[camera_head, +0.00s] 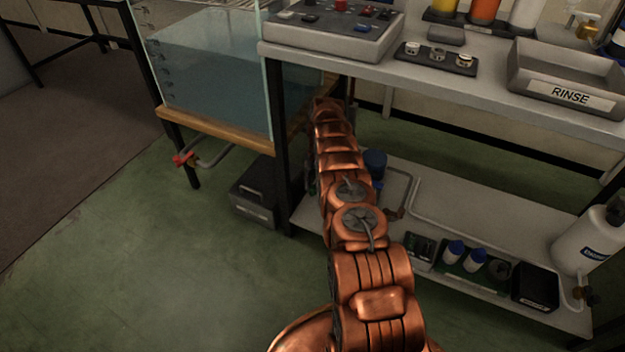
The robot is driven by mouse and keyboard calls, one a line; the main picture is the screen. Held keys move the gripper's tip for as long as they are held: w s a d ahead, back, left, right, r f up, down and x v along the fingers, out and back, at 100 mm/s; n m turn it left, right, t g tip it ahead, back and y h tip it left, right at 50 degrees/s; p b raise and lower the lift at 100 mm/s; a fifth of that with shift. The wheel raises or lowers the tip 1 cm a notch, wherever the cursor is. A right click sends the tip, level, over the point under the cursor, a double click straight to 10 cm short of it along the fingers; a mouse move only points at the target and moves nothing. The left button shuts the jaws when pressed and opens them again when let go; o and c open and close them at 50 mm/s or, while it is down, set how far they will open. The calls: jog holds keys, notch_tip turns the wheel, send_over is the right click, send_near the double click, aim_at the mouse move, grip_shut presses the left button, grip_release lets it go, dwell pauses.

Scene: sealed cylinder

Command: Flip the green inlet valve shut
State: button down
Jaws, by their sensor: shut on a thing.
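I cannot make out a green inlet valve in this view. My copper arm reaches up from the bottom centre, and its far end goes in under the bench top, beside the glass tank (215,85). My gripper's fingers do not show; they are hidden beyond the arm's far end. What they hold cannot be seen. A red-handled valve (183,160) sits on a pipe under the tank's left front corner.
The bench (480,90) carries a control box (335,33), a small tray of rings (437,58) and a RINSE tray (565,85). Its lower shelf (475,205) holds bottles, a bent pipe and a white canister (590,240). A dark box (256,190) stands on the floor. Green floor at left is clear.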

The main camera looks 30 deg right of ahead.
jog(key=n, duration=0.1)
jog(key=s+n+g+h+p, duration=0.1)
jog(key=n, duration=0.1)
jog(key=shift+s+r+n, duration=0.15)
jog(key=shift+s+n, duration=0.1)
jog(key=shift+n, duration=0.05)
jog(key=n+p, duration=0.1)
jog(key=s+n+h+p, duration=0.1)
jog(key=n, duration=0.1)
jog(key=shift+s+d, duration=0.1)
jog(key=shift+d, duration=0.15)
jog(key=c, duration=0.9)
grip_release()
